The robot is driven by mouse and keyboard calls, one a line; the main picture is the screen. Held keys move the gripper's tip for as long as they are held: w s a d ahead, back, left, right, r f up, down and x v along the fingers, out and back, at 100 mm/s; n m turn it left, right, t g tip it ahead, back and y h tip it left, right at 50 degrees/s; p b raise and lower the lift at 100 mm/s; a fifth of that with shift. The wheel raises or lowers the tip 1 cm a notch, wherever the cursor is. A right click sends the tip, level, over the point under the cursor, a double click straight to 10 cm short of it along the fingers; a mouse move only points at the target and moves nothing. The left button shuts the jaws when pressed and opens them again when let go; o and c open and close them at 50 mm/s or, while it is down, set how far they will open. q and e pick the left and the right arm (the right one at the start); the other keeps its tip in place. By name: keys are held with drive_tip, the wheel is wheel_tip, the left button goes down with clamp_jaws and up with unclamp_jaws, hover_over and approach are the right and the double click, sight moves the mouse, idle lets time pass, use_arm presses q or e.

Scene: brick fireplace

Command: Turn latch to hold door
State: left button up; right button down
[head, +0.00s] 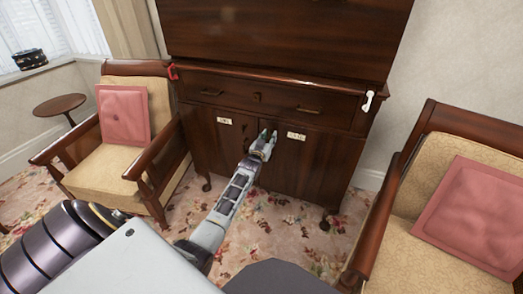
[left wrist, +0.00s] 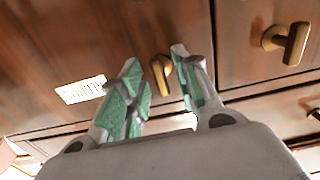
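A dark wooden cabinet (head: 340,150) stands against the wall, its two lower doors (head: 212,145) closed. My left gripper (head: 268,137) reaches up to the door fronts near the middle seam. In the left wrist view its green-padded fingers (left wrist: 154,60) are apart. A small brass latch (left wrist: 161,75) shows between the fingertips; I cannot tell whether they touch it. A second brass latch (left wrist: 286,43), T-shaped, is to the right, across the seam. In the head view the arm and fingers hide the latches. My right gripper is not in view.
White labels (head: 224,121) (head: 296,136) are on the doors. A drawer (head: 255,97) is above them. A red fitting (head: 173,72) and a white one (head: 368,102) are at the cabinet's sides. Cushioned armchairs (head: 95,165) (head: 420,200) flank it. Floral carpet (head: 290,225) is clear in front.

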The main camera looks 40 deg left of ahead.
use_arm(q)
drive_tip(key=v, duration=1)
drive_tip(key=shift+s, duration=0.3)
idle(0.7)
